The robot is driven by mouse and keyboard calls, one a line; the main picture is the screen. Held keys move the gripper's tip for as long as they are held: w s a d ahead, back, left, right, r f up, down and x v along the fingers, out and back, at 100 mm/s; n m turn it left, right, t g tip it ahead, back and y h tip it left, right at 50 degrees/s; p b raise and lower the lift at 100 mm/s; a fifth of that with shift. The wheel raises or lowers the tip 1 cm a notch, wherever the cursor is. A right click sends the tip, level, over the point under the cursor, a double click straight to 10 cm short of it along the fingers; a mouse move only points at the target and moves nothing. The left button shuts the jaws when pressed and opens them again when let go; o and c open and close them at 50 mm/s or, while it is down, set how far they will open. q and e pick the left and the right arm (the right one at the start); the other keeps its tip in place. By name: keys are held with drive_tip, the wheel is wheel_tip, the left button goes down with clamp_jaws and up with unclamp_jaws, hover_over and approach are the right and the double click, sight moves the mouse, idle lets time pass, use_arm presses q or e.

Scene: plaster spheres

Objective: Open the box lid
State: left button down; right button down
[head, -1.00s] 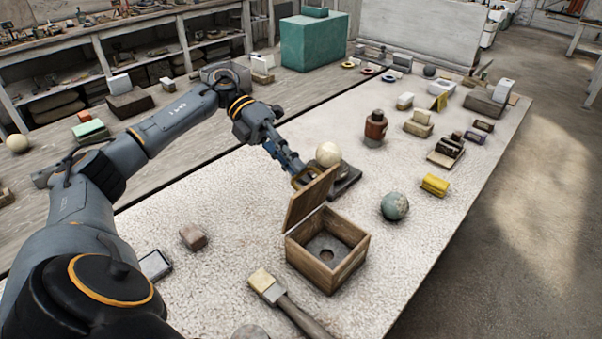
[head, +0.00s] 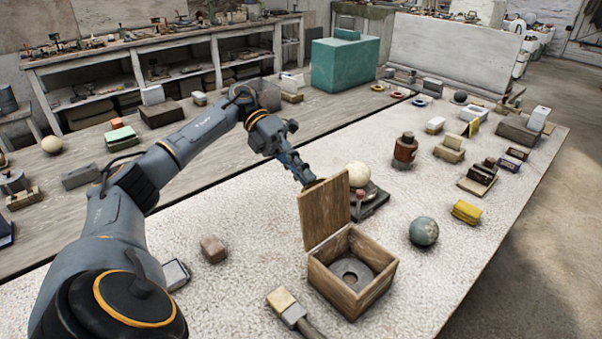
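The wooden box (head: 338,291) stands on the speckled white tabletop, right of centre in the head view. Its hinged lid (head: 325,211) stands up at the back left side, leaning slightly away from the opening, with its inner face showing. Inside the box is a dark round piece with a hole (head: 351,271). My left gripper (head: 308,181) reaches in from the upper left to the back of the lid, at its upper edge. The lid hides its fingertips, so I cannot tell whether they touch it or how wide they are. My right gripper is not in view.
A cream ball (head: 358,174) on a dark stand is just behind the lid. A blue-green sphere (head: 424,231) is to the right, a brush (head: 291,309) in front left, a small brown block (head: 213,249) left.

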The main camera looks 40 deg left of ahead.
sight(305, 187)
use_arm(q)
drive_tip(key=f, duration=0.2)
drive_tip(key=g, duration=0.1)
drive_tip(key=shift+s+d+f, duration=0.3)
drive_tip(key=shift+s+f, duration=0.05)
drive_tip(key=shift+f, duration=0.05)
drive_tip(key=c, duration=1.5)
unclamp_jaws()
drive_tip(key=shift+w+f, duration=0.1)
drive_tip(key=shift+w, duration=0.05)
drive_tip(key=shift+o, duration=0.4)
drive_tip(key=shift+w+d, duration=0.1)
drive_tip(key=shift+d, duration=0.05)
drive_tip(key=shift+d+r+v, duration=0.1)
drive_tip(key=shift+r+v, duration=0.1)
drive_tip(key=shift+v, duration=1.2)
drive_tip(key=shift+d+r+v, duration=0.1)
drive_tip(key=shift+r+v, duration=0.05)
drive_tip(key=shift+v, duration=1.2)
drive_tip(key=shift+d+r+v, duration=0.1)
drive_tip(key=shift+r+v, duration=0.1)
drive_tip(key=shift+v, duration=1.2)
